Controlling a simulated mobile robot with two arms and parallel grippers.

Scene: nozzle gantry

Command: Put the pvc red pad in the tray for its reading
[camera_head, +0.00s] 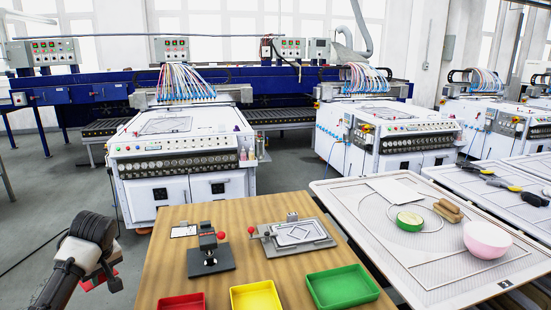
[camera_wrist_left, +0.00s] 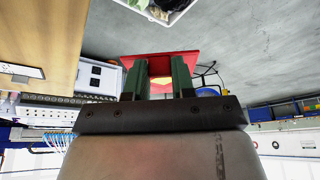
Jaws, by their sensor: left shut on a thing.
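My left gripper (camera_head: 101,276) is beyond the left edge of the wooden table, apart from it. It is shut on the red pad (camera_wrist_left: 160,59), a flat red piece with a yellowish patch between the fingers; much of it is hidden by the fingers. In the head view only a little red shows under the gripper. A red tray (camera_head: 182,302), a yellow tray (camera_head: 238,302) and a green tray (camera_head: 343,287) stand along the table's near edge, looking empty. A dark tester with red knobs (camera_head: 211,258) stands behind them. My right gripper is not in view.
A grey plate fixture (camera_head: 297,237) and a small white card (camera_head: 184,231) are at the back of the wooden table (camera_head: 150,270). At right, a perforated table (camera_head: 400,240) holds a pink bowl (camera_head: 487,240) and a green round piece (camera_head: 409,222). White machines stand behind.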

